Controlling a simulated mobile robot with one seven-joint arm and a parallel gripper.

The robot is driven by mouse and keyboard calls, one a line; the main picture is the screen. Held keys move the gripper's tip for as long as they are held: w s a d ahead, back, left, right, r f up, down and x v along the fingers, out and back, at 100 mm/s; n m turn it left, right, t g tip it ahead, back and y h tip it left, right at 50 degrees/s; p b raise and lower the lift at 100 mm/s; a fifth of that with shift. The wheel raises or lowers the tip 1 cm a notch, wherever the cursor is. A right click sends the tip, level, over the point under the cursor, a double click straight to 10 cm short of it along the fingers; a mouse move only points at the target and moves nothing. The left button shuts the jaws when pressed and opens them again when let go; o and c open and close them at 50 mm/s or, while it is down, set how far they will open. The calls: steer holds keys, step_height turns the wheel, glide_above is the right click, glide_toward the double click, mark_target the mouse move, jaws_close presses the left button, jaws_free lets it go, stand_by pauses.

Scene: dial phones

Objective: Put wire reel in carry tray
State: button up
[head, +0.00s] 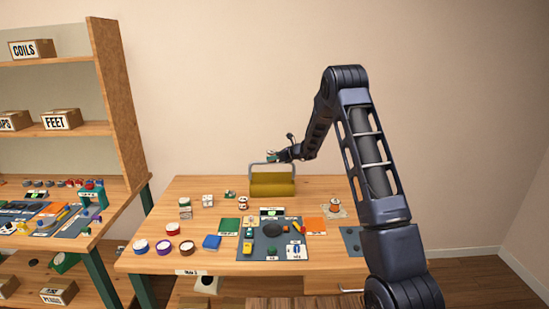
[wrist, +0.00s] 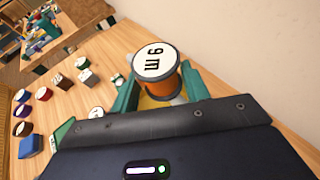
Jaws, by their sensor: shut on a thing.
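The wire reel (wrist: 154,62), with a white top marked "9 m" and an orange and dark side, is between the teal fingers of my gripper (wrist: 160,88). My gripper is shut on it. The carry tray (head: 272,190) is olive yellow with a grey arched handle and stands at the table's back middle. A yellow patch below the reel in the wrist view may be the tray.
The wooden table (head: 190,187) holds a dark mat (head: 257,252) with small parts, a green square (head: 230,227), an orange square (head: 315,226), and several round tins at the left. A shelf (head: 115,110) stands left.

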steer(key=shift+f, duration=0.1)
steer(key=o, duration=1.1)
